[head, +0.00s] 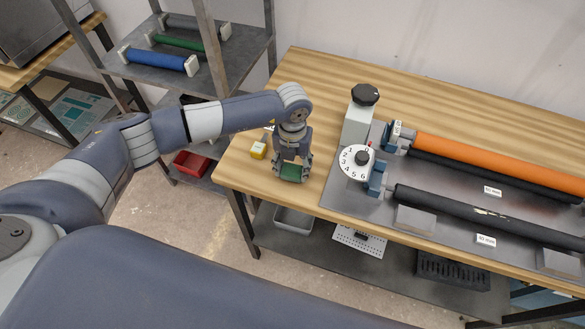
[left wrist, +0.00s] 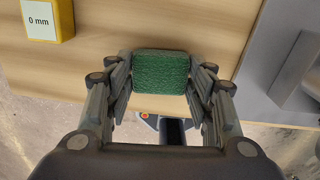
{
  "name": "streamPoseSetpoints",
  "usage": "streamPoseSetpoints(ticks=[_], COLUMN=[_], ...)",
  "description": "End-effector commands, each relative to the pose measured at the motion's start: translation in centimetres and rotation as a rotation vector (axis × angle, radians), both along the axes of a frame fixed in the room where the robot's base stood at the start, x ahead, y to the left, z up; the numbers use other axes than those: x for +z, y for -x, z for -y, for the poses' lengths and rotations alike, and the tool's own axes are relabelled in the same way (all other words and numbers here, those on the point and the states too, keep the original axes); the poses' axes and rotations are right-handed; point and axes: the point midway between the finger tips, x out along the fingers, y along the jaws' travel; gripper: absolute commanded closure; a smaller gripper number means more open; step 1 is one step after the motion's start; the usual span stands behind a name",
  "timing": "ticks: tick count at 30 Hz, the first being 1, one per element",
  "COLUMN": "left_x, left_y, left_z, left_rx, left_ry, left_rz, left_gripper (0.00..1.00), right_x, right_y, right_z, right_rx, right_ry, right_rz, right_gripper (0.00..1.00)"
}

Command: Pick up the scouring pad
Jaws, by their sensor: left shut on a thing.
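The scouring pad is a green, rough-textured block. In the left wrist view the pad (left wrist: 161,71) sits between the fingertips of my left gripper (left wrist: 161,78), which touch it on both sides. In the head view the pad (head: 290,174) shows at the lower end of my left gripper (head: 291,172), near the front left edge of the wooden table (head: 300,85). My left gripper points down and is shut on the pad. Whether the pad still touches the tabletop I cannot tell. My right gripper is not in view.
A yellow block (head: 258,150) marked "0 mm" (left wrist: 48,17) lies left of the gripper. The plate processor, with an orange roller (head: 490,160), black rollers and a numbered dial (head: 355,163), stands to the right. A shelf rack (head: 130,65) stands left. The table's back left is clear.

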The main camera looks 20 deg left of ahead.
Motion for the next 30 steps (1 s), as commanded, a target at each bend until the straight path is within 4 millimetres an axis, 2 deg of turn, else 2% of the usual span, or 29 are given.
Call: streamPoseSetpoints(ticks=[7, 21, 30], left_x=[2.7, 3.6, 4.2], left_y=[-0.2, 5.3, 7.2], left_z=[0.0, 9.7, 13.3], left_rx=[-0.002, -0.006, -0.002], left_ry=[0.002, 0.004, 0.002], left_rz=[0.007, 0.002, 0.002], left_gripper=[0.71, 0.71, 0.71], right_x=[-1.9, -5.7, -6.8], right_y=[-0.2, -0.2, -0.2], right_z=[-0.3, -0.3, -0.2], right_rx=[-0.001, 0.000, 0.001], right_ry=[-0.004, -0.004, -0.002], right_rz=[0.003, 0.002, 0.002], right_gripper=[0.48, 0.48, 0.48])
